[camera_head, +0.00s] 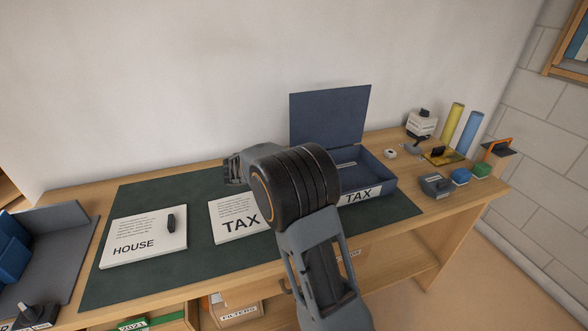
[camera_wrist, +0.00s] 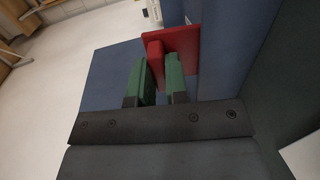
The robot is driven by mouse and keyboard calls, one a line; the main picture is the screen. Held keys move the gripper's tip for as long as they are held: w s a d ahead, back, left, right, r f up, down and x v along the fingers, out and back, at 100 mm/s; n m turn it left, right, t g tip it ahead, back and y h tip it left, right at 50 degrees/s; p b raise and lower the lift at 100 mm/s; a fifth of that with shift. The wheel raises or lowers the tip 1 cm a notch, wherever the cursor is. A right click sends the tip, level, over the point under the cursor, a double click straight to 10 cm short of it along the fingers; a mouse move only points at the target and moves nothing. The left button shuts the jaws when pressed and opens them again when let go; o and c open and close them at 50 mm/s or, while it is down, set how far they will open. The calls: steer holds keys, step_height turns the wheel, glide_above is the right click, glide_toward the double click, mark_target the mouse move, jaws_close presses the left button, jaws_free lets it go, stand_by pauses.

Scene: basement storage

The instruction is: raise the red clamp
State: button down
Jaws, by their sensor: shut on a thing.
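The red clamp (camera_wrist: 181,43) shows in the wrist view as a flat red plate with a narrower red block. My gripper (camera_wrist: 161,75) has its two green finger pads on either side of the red block and is shut on it. A dark blue surface lies around and behind the clamp; I cannot tell whether the clamp touches it. In the head view my arm's wrist covers the middle of the desk, and the clamp is hidden there.
An open dark blue box (camera_head: 378,182) labelled TAX stands right of my arm, lid up. TAX (camera_head: 225,213) and HOUSE (camera_head: 140,228) papers lie on the green mat (camera_head: 160,280). Small items, including a yellow cylinder (camera_head: 453,124) and a blue cylinder (camera_head: 469,133), crowd the right end.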

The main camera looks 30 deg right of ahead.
stand_by(0.3)
steer(key=c, duration=1.1)
jaws_free()
steer(key=shift+a, duration=0.1)
steer(key=p+v, duration=0.1)
steer(key=v, duration=1.2)
steer(key=shift+w+a+r+p, duration=0.1)
steer(key=shift+a+r+p, duration=0.05)
steer(key=shift+a+p, duration=0.2)
